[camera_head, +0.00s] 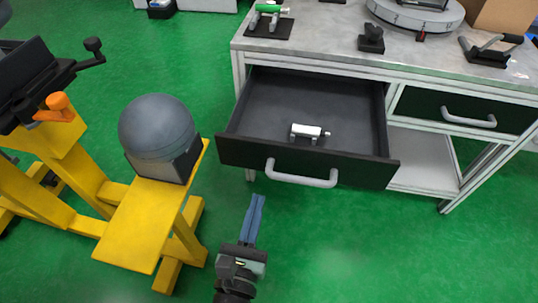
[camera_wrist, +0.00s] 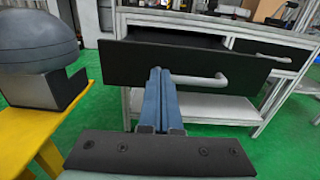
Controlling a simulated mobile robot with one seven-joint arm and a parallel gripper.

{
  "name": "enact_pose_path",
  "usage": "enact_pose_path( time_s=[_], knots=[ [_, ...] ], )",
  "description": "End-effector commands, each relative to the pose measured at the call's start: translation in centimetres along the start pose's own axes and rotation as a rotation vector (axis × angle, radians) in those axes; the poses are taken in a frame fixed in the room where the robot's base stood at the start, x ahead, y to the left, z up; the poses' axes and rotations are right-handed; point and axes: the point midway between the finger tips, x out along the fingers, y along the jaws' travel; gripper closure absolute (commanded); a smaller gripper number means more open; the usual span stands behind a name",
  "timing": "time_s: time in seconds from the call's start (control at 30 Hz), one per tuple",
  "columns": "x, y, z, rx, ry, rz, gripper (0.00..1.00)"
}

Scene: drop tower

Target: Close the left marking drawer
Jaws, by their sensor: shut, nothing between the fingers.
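The left drawer (camera_head: 240,155) of the workbench is pulled well out, with a dark front and a light grey bar handle (camera_head: 301,174). A small white and grey device (camera_head: 309,131) lies inside it. My gripper (camera_head: 257,200) has blue fingers held together, empty, in front of the drawer and below its front edge in the head view. In the wrist view the fingers (camera_wrist: 157,72) point at the dark drawer front (camera_wrist: 225,72), just left of the handle (camera_wrist: 205,80). I cannot tell whether the fingertips touch the front.
The right drawer (camera_head: 465,113) is shut. A yellow stand (camera_head: 135,225) with a grey dome-shaped object (camera_head: 158,130) stands close on the left. The workbench top (camera_head: 320,35) bears several devices. Green floor is clear in front of the drawer.

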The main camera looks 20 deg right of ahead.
Motion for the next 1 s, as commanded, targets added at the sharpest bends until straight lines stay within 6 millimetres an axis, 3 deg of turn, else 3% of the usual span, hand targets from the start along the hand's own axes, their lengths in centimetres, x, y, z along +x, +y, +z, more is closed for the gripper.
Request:
enact_pose_path(
  time_s=[0.3,0.5,0.7,1.0],
  knots=[
    [6.8,-0.2,0.0,0.005,-0.004,-0.005,1.00],
    [10.3,-0.1,0.0,0.006,-0.002,-0.003,1.00],
    [12.1,-0.1,0.0,0.006,-0.001,-0.002,1.00],
    [12.4,-0.1,0.0,0.006,0.000,-0.002,1.00]
  ],
)
